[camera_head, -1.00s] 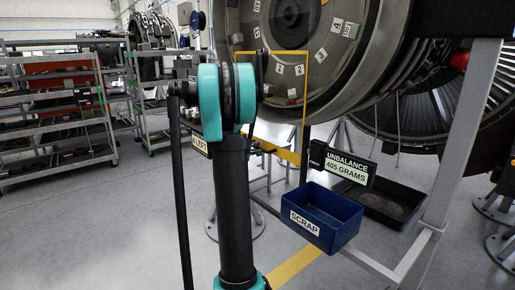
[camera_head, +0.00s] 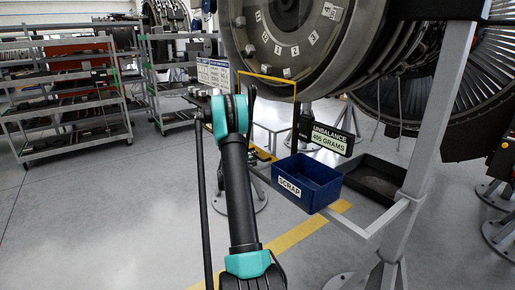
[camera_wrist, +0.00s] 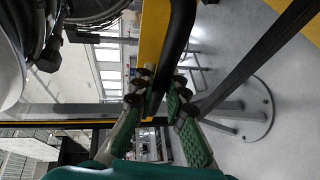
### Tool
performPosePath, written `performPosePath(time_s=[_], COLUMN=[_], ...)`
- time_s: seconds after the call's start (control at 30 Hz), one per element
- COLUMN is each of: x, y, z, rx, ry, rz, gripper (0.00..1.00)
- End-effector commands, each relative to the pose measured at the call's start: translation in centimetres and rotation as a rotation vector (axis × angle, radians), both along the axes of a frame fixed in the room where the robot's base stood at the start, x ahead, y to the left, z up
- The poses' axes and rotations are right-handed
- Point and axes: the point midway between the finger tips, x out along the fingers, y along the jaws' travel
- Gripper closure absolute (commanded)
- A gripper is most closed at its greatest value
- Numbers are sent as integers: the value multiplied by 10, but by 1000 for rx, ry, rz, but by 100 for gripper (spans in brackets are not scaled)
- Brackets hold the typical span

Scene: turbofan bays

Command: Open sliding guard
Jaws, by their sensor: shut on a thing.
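The guard shows in the head view as a thin yellow frame (camera_head: 268,77) below the numbered plates of the round engine face (camera_head: 300,35). Its left side and lower part are partly hidden by my arm. In the wrist view my gripper (camera_wrist: 158,92) is shut on a thick, dark, curved bar that looks like the guard's handle (camera_wrist: 181,35). A broad yellow strip (camera_wrist: 153,35) of the guard lies right behind it. In the head view my gripper is hidden behind my teal wrist joint.
A blue SCRAP bin (camera_head: 318,178) and a black tray (camera_head: 378,180) sit right of my arm, beside an UNBALANCE 405 GRAMS display (camera_head: 328,138). A grey stand post (camera_head: 440,110) rises at right. Grey shelf racks (camera_head: 70,130) stand at left; floor there is clear.

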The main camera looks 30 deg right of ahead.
Motion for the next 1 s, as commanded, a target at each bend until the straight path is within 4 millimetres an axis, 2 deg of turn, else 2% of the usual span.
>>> performPosePath(time_s=[0.03, 0.2, 0.4, 0.6, 0.93, 0.97, 1.0], x=[1, 1, 1, 1, 1, 1, 1], y=[1, 1, 1, 1, 1, 1, 1], z=[-13, -45, -70, -79, -79, -79, -79], rx=[1, 1, 1, 1, 1, 1, 1], ry=[-1, 0, 0, 0, 0, 0, 0], rz=[1, 1, 1, 1, 1, 1, 1], gripper=[100, 100, 100, 100, 100, 85, 80])
